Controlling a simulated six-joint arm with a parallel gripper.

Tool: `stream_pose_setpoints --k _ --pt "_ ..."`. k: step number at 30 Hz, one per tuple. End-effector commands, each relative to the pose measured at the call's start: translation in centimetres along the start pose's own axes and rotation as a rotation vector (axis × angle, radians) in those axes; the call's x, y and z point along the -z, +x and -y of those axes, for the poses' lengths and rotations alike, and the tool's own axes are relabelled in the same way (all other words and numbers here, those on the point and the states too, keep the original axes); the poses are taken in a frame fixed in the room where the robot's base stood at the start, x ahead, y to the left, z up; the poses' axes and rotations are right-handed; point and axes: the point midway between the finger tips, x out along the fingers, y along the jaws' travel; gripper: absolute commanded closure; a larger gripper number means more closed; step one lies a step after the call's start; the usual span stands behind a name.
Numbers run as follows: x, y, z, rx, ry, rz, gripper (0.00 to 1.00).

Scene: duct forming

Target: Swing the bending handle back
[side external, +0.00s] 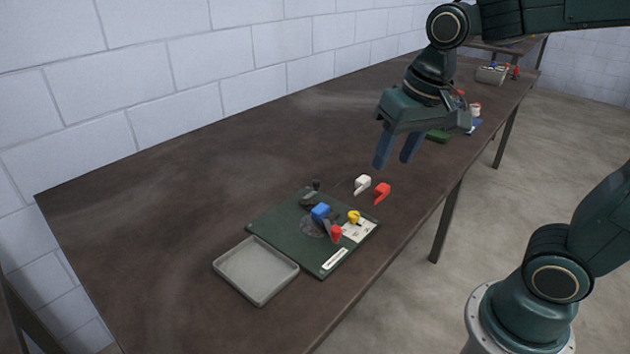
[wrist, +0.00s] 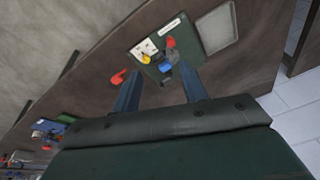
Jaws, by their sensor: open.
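A dark green bending board (side external: 278,215) lies on the brown table. On it stand a blue block (side external: 320,212), a yellow knob (side external: 353,216) and a red knob (side external: 336,234), which looks like the end of the bending handle, near the board's front side. In the wrist view the red knob (wrist: 171,42) shows beyond the blue block (wrist: 166,67). My gripper (side external: 397,158) is open and empty, high above the table, behind and to the right of the board. Its two fingers (wrist: 160,73) also show in the wrist view, apart.
An empty grey tray (side external: 256,270) lies beside the board at the front left. A white piece (side external: 362,182) and a red piece (side external: 382,190) lie just beyond the board. Several more items stand farther along the table. The table's left part is clear.

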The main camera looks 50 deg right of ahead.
Motion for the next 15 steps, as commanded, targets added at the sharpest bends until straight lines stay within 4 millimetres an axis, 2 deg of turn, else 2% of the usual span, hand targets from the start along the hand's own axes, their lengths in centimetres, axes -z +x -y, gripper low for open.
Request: stream_pose_setpoints --k 6,15 --pt "2.8 2.5 1.4 -0.038 0.13 0.082 0.57" --pt "6.0 6.7 3.1 -0.102 0.303 0.176 0.57"
